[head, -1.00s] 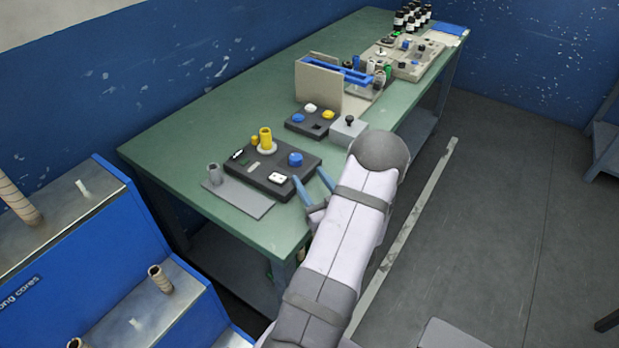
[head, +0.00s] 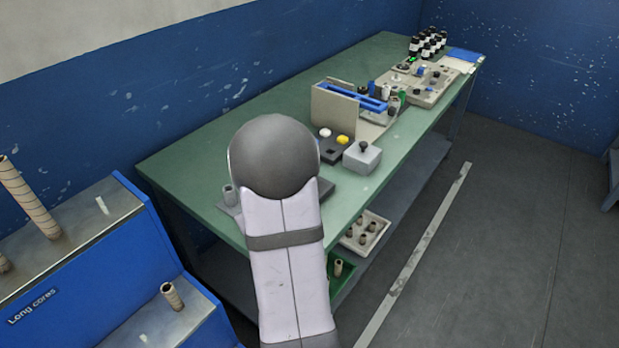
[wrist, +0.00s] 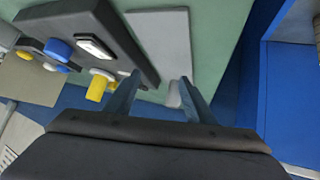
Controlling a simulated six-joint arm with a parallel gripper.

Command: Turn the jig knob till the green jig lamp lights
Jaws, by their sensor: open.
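The dark jig box (wrist: 120,45) is at the upper left of the wrist view. My gripper (wrist: 158,88) is open and holds nothing. Its left finger overlaps the box's edge near the yellow post; the blue knob lies farther left, outside the fingers. A small grey cylinder (wrist: 173,95) shows between the fingers. In the head view my arm hides the jig box, its knob and my gripper. I cannot make out a lit green jig lamp.
Behind my arm stand a grey box with a black knob (head: 362,158), an upright beige panel (head: 330,107) and a blue-topped fixture (head: 352,94). Blue shelving (head: 100,270) stands at left.

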